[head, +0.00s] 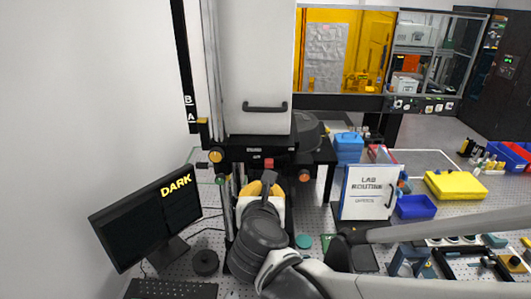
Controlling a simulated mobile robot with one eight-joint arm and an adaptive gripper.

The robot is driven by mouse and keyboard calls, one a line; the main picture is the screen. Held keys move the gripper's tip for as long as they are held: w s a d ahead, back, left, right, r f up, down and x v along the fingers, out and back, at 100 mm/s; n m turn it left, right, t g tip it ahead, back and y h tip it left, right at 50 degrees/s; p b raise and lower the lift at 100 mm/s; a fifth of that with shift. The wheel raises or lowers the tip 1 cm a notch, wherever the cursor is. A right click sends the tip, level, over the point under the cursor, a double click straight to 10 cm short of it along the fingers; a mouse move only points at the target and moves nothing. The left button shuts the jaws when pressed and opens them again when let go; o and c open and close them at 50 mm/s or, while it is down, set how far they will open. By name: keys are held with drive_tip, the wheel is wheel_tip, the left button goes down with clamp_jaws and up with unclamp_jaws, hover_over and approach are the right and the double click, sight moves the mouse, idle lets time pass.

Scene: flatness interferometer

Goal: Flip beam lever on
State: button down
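The tall white instrument (257,60) stands at the back centre, with a black lower band. My gripper (269,179) is just in front of and below the red part, seen from behind, with my wrist hiding much of the front. Its fingers are too small and covered to tell whether they are open or touch anything. The monitor (130,223) at left reads DARK.
A keyboard (172,290) and a dark round puck (205,262) lie at the front left. A white LAB ROUTINE board (369,192) stands to the right, near blue bins (416,207) and a yellow case (455,186). My arm spans the lower right.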

drive_tip(key=x, duration=1)
drive_tip(key=shift+p, duration=0.4)
